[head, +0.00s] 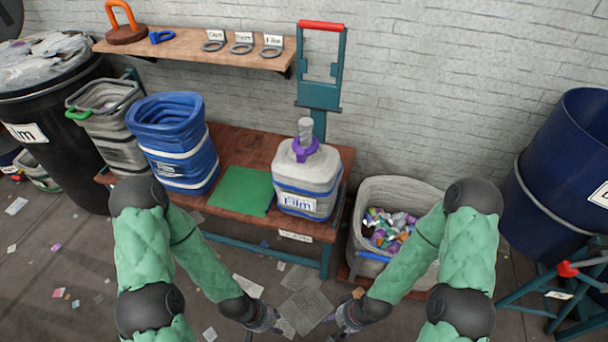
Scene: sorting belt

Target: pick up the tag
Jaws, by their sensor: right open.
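Three grey ring-shaped tags with white labels lie in a row on the wooden wall shelf: a left tag (213,46), a middle tag (241,48) and a right tag (270,53), whose label seems to read "Film". The frame does not show which one is meant. My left gripper (274,325) hangs low at the bottom centre, in front of the bench and far below the shelf; its fingers are too small and dark to read. My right gripper (335,327) is beside it, open and empty. Neither gripper touches a tag.
Dark drums flank both sides. Litter covers the floor.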

